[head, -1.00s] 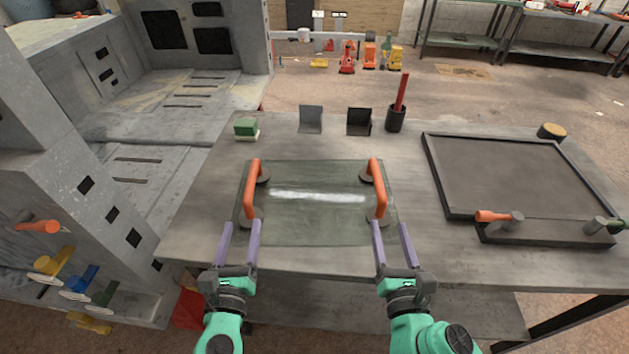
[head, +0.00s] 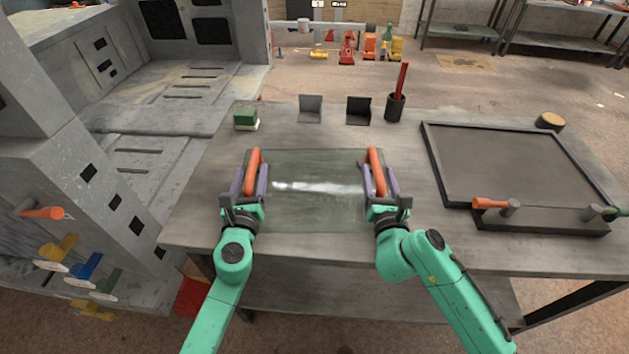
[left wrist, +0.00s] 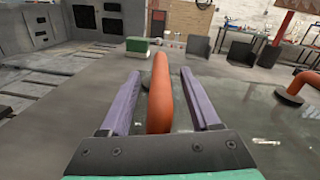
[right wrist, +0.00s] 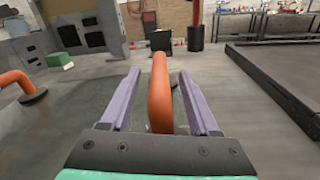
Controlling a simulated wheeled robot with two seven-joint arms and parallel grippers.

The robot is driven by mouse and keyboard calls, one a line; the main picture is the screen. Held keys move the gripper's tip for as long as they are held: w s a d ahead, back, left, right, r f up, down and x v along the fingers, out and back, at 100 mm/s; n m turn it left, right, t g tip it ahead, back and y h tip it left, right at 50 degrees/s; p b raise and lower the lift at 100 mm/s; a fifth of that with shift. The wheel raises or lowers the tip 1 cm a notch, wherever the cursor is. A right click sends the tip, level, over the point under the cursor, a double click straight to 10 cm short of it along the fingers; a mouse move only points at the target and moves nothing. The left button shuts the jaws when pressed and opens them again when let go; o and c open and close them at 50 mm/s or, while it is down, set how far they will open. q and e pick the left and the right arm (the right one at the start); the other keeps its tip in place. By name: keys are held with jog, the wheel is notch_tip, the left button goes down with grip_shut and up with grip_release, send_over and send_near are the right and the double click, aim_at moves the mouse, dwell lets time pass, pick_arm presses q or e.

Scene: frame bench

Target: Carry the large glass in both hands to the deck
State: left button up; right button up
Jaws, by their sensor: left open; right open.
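The large glass (head: 310,205) is a dark, see-through pane lying flat on the grey bench, with a bright reflection across it. It carries two orange handles on dark suction pads, a left one (head: 253,172) and a right one (head: 376,172). My left gripper (head: 250,182) is open, its purple fingers on either side of the left handle, which also shows in the left wrist view (left wrist: 160,95). My right gripper (head: 378,182) is open around the right handle, which also shows in the right wrist view (right wrist: 160,95). Gaps show between fingers and handles. The deck (head: 436,165) is probably the dark rimmed panel at right.
A low ledge with an orange-handled clamp (head: 490,204) and a green-handled one (head: 600,213) fronts the panel. A green block (head: 246,117), two brackets (head: 311,108) and a cup with a red stick (head: 395,107) stand behind. Bare bench separates glass and panel.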

pick_arm(q)
jog(key=shift+w, duration=0.8)
pick_arm(e)
jog(key=shift+w, duration=0.8)
pick_arm(q)
jog(key=c, duration=1)
pick_arm(e)
jog(key=c, duration=1)
pick_arm(q)
jog(key=shift+d, duration=0.1)
pick_arm(e)
jog(key=shift+s+a, duration=0.1)
